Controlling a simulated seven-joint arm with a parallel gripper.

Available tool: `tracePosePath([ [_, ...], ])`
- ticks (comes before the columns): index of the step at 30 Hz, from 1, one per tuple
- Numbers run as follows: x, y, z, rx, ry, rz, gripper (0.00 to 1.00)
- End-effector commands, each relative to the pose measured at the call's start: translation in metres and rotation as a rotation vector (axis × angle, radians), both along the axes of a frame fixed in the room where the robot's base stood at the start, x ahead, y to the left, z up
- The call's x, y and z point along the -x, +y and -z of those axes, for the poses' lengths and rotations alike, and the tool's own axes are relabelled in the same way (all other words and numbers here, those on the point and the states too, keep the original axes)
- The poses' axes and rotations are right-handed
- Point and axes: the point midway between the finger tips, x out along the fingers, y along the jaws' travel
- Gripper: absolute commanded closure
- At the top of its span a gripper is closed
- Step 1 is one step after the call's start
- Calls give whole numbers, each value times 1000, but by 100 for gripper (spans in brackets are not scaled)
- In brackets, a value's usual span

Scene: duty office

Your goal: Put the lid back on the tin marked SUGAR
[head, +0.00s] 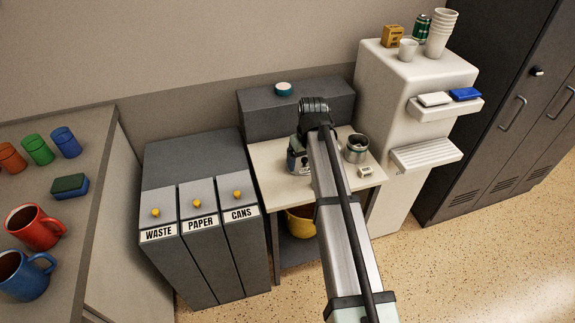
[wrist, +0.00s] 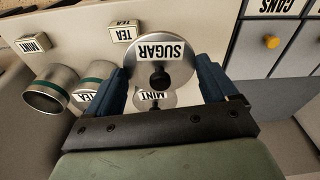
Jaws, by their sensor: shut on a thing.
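In the wrist view, my gripper (wrist: 162,68) has its two blue fingers on either side of a round silver lid (wrist: 139,62) marked SUGAR with a dark knob. It is shut on that lid. A silver disc marked MINT (wrist: 141,101) shows behind the lid, partly covered. A tin with a green band (wrist: 52,92) is open, its dark mouth showing at left; no label shows on it. Beside it is a disc marked TEA (wrist: 86,94). In the head view, the open tin (head: 357,152) stands right of my arm, which hides much of the gripper.
Small cards reading MINT (wrist: 33,43) and TEA (wrist: 123,31) lie on the pale tabletop (head: 275,177). Bins (head: 205,255) stand left of the table. A dark box (head: 260,107) with a round blue-and-white thing stands behind, and a white cabinet (head: 385,80) at right.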

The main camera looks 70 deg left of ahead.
Motion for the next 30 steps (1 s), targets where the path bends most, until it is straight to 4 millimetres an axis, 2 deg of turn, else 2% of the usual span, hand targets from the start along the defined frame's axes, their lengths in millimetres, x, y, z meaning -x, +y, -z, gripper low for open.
tracePosePath([
  [1,-22,0,-3,-3,0,26,43],
  [9,-130,17,-20,-19,-2,141,43],
  [14,-187,33,-31,-23,2,189,43],
  [18,-228,54,-42,-22,4,183,43],
  [21,-241,75,-48,-19,6,137,43],
  [25,-246,94,-51,-8,9,40,43],
  [30,-243,92,-51,2,7,-81,43],
])
